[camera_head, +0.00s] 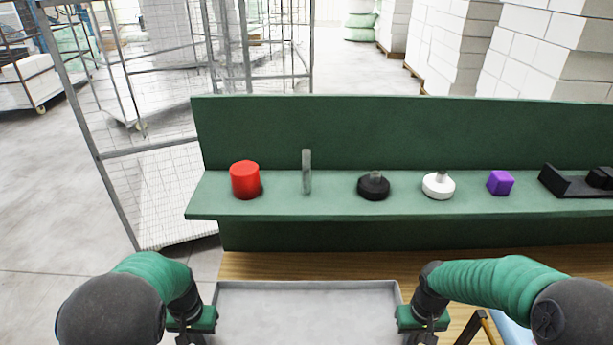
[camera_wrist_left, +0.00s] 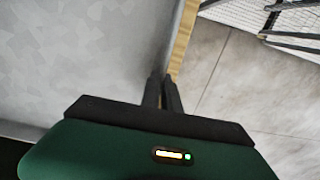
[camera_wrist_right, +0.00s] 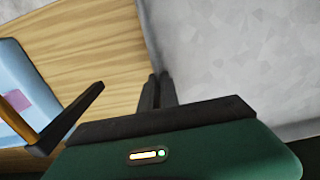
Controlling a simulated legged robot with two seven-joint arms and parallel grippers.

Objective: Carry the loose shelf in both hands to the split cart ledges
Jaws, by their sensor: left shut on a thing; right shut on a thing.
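The loose shelf (camera_head: 308,310) is a grey metal tray with a low rim, low in the head view over the wooden table. My left gripper (camera_head: 192,338) is shut on its left rim, and my right gripper (camera_head: 424,336) is shut on its right rim. In the left wrist view the fingers (camera_wrist_left: 162,92) pinch the shelf edge (camera_wrist_left: 90,60). In the right wrist view the fingers (camera_wrist_right: 158,90) pinch the opposite edge (camera_wrist_right: 230,60). The shelf looks about level; its near edge is cut off. A wire cart (camera_head: 150,150) stands behind left; I cannot make out split ledges on it.
A green ledge (camera_head: 330,205) runs behind the shelf, holding a red cylinder (camera_head: 245,180), a grey upright plate, black and white knobs and a purple block (camera_head: 500,183). The wooden table (camera_head: 330,265) lies below. Open floor (camera_head: 50,230) is at left. White stacks stand at back right.

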